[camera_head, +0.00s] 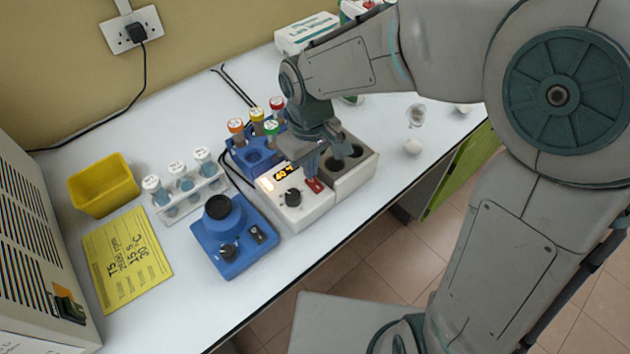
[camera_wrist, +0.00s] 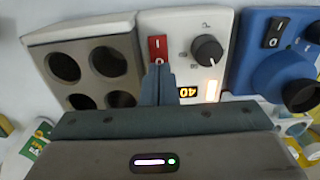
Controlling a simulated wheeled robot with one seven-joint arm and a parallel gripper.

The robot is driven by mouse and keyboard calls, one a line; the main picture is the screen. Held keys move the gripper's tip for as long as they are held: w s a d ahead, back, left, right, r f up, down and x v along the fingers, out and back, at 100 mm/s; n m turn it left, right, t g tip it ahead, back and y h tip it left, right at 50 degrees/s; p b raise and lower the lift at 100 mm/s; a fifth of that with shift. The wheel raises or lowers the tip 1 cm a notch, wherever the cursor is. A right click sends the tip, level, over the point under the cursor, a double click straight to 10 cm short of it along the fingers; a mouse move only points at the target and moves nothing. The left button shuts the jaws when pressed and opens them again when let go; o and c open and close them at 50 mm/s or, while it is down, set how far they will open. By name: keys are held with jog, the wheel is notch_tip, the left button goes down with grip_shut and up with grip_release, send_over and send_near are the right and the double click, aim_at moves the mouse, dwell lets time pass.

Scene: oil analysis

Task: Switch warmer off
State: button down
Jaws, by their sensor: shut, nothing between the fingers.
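The warmer is a white control box (camera_head: 303,212) joined to a grey block (camera_head: 362,172) with round wells; the block shows in the wrist view too (camera_wrist: 88,45). The box carries a red rocker switch (camera_wrist: 157,46), a black knob (camera_wrist: 207,49) and a lit display (camera_wrist: 188,92) reading 40. The red switch (camera_head: 315,186) also shows in the head view. My gripper (camera_wrist: 158,74) is shut and empty, pointing down with its tips at the O-marked end of the switch, partly covering it. I cannot tell whether they touch it.
A blue mixer (camera_head: 232,240) with its own switch stands beside the warmer. A blue rack (camera_head: 252,157) of capped tubes stands behind it. A white tube rack (camera_head: 188,197), yellow tray (camera_head: 102,185) and yellow note (camera_head: 127,258) lie left. The table's front edge is close.

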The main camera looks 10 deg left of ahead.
jog(key=shift+f+b, duration=0.75)
jog(key=shift+f, duration=0.15)
dwell(0.7)
jog(key=shift+r, duration=0.1)
jog(key=shift+r+p, duration=2.9)
jog(key=shift+r, duration=0.55)
jog(key=s+d+r+m+t, duration=0.1)
jog(key=s+d+r+m, duration=0.1)
jog(key=d, duration=0.5)
jog(key=s+d+r+m+t, duration=0.1)
jog(key=s+d+r+m, duration=0.1)
jog(key=d, duration=0.6)
jog(key=s+d+r+m+t, duration=0.1)
jog(key=s+d+r+m, duration=0.1)
jog(key=s+d+m, duration=0.2)
jog(key=d+m, duration=0.2)
jog(key=d, duration=0.1)
jog(key=shift+d, duration=0.35)
